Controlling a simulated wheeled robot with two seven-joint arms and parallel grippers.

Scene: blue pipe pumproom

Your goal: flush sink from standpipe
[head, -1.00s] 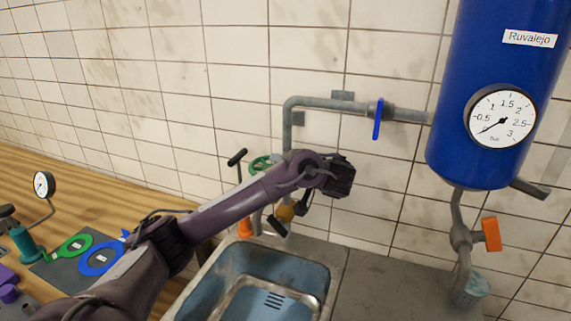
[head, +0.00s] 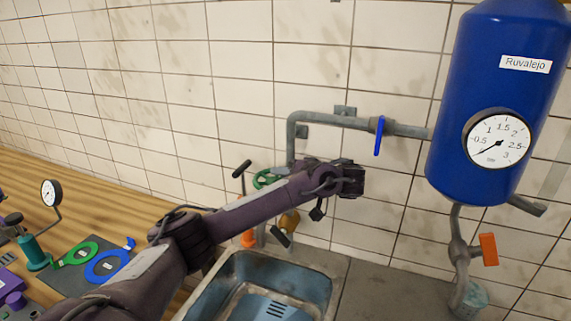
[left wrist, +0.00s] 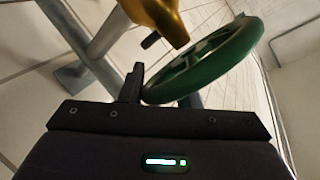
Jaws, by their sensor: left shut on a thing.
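The green handwheel (head: 265,179) sits by the wall above the sink, partly behind my left arm. It shows large in the left wrist view (left wrist: 205,65), beside a yellow fitting (left wrist: 155,15). My left gripper (left wrist: 142,88) is shut on the handwheel's rim; one finger shows against it. The yellow fitting (head: 290,222) with a black handle is just below my arm. The steel sink (head: 297,268) is below, with a blue-tinted basin and a slotted drain. My right gripper is not in view.
A grey wall pipe with a blue lever (head: 379,135) runs to a blue tank (head: 470,75) with a gauge (head: 498,138). An orange-handled valve (head: 489,249) is below it.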

